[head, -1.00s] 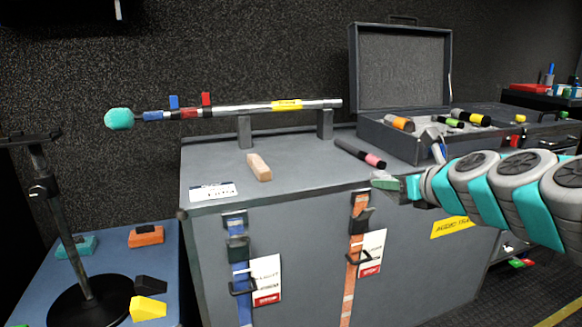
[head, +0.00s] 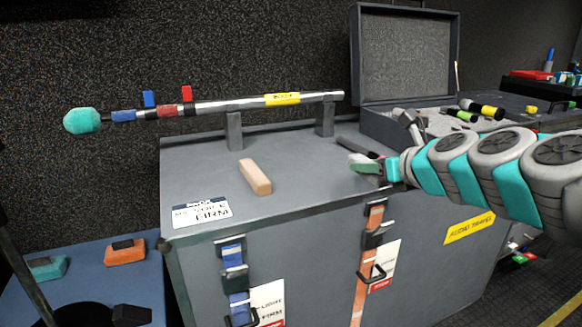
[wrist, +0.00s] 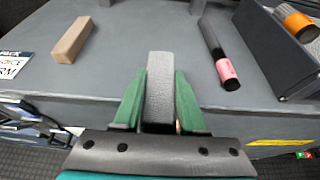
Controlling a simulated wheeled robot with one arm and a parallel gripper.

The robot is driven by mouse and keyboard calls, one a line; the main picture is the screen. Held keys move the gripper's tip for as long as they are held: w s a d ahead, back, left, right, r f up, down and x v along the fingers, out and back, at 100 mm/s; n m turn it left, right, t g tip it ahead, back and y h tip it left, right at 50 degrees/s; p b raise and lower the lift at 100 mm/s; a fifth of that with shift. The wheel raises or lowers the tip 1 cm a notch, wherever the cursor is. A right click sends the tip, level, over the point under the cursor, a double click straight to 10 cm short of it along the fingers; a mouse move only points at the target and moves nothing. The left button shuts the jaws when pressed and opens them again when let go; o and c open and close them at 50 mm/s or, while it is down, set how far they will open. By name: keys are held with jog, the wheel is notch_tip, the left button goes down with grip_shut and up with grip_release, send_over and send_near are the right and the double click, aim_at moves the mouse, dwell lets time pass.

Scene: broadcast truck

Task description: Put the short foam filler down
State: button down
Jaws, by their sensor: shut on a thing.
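The short foam filler (wrist: 159,85) is a grey, rough-surfaced block, seen in the wrist view between the green fingers of my gripper (wrist: 158,100). The gripper is shut on it, and the block's far end sticks out past the fingertips. In the head view my gripper (head: 366,165) is over the right front part of the grey case top (head: 300,185). The filler cannot be made out clearly there. I cannot tell whether the filler touches the case top.
A tan block (head: 255,177) lies left of my gripper. A black cylinder with a pink end (wrist: 220,55) lies just to its right. An open case (head: 400,55) stands behind right. A boom pole (head: 220,105) rests on two supports behind. The case top's middle is clear.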

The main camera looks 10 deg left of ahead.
aim_at(361, 158)
jog(key=w+a, duration=0.2)
jog(key=w, duration=0.2)
jog(key=w+a+f, duration=0.1)
jog(key=w+a, duration=0.2)
jog(key=w, duration=0.1)
jog(key=w+a, duration=0.3)
jog(key=w, duration=0.1)
jog(key=shift+w+a+f, duration=0.1)
jog(key=shift+a+f, duration=0.1)
jog(key=shift+f, duration=0.1)
jog(key=shift+w+a+r, duration=0.1)
jog(key=shift+w+a, duration=0.2)
jog(key=shift+w, duration=0.15)
jog(key=shift+f, duration=1.85)
jog(key=shift+f, duration=0.1)
jog(key=shift+c, duration=2.3)
grip_release()
jog(key=shift+s+d+r, duration=0.15)
jog(key=shift+r, duration=0.1)
jog(key=v, duration=1.1)
jog(key=shift+s+d+r, duration=0.1)
jog(key=shift+s, duration=0.15)
